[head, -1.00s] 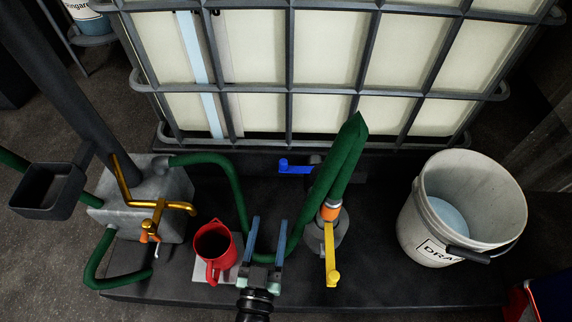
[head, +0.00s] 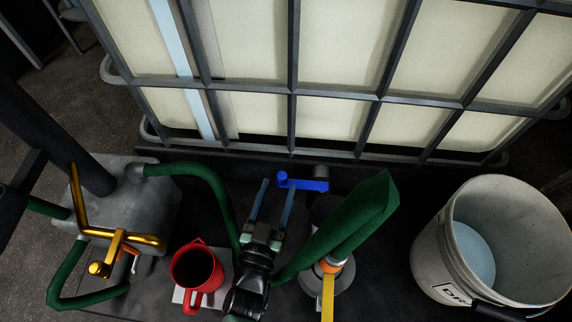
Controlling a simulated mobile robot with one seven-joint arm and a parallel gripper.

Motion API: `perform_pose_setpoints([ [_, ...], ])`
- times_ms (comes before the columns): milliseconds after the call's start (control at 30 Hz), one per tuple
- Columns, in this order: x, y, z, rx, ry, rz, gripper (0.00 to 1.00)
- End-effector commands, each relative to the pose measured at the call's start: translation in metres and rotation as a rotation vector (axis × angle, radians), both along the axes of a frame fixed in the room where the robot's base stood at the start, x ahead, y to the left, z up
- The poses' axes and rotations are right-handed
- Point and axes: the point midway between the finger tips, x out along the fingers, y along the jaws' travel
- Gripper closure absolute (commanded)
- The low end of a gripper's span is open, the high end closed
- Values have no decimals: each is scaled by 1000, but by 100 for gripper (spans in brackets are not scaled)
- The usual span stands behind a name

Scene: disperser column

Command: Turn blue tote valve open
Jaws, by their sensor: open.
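The blue valve handle (head: 304,183) sits low at the front of the caged white tote (head: 250,45). Its bar lies roughly crosswise in the picture, with a rounded knob at its left end. My gripper (head: 275,184) is open, with its two blue-grey fingers pointing up the picture toward the handle. The knob appears between the fingertips in this view; I cannot tell whether a finger touches it. Nothing is held in the gripper.
A green hose (head: 345,225) runs close to the right of my gripper, above a yellow lever (head: 328,295). A red jug (head: 196,268) stands at left. A white bucket (head: 430,255) is at right. A metal box with brass pipe (head: 130,238) is at far left.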

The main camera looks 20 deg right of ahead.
Motion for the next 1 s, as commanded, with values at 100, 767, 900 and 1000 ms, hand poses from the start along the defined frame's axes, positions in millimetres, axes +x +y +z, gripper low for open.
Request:
perform_pose_setpoints([
  [100, 19, -14, -5, -2, -3, -5, 41],
  [767, 64, -40, 0, -1, 1, 0, 41],
  [900, 64, -39, 0, 0, 0, 0, 41],
  [1000, 64, -39, 0, 0, 0, 0, 46],
])
